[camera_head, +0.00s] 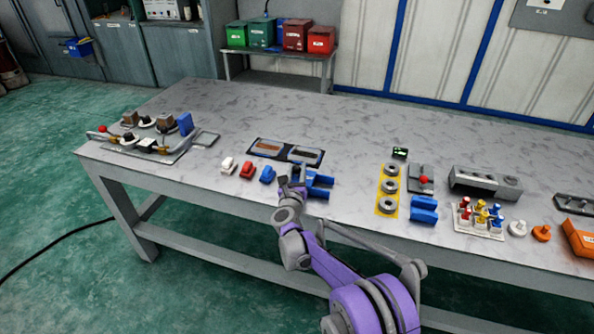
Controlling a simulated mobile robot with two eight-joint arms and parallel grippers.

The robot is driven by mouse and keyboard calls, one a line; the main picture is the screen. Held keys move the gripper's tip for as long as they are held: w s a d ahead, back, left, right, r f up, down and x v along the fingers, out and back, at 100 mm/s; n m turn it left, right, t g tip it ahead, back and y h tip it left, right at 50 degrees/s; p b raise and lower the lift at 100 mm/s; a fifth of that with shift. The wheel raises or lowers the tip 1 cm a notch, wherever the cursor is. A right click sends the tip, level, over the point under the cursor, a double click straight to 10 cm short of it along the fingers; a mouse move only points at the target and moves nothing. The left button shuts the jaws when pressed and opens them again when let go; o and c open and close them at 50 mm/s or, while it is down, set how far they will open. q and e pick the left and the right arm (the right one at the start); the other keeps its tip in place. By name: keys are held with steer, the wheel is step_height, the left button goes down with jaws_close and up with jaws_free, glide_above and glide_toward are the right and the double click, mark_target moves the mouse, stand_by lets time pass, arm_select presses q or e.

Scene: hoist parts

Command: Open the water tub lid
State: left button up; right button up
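A dark tray (286,143) on the table holds two shallow rectangular tubs side by side. The left tub (269,147) shows a brown inside or top, and the right tub (304,154) is grey. I cannot tell for sure which one is the water tub, or whether a lid is on it. My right gripper (293,179) is just in front of the tray, close to the right tub and beside a blue block-like part (319,186). Its fingers are small and partly overlap the blue part, so their opening is unclear. My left gripper is out of view.
Small white (227,165), red (247,169) and blue (267,174) parts stand left of my gripper. A yellow plate with grey rings (389,186) lies to the right. The tabletop (215,115) behind the tray is clear.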

jaws_close()
stand_by(1.0)
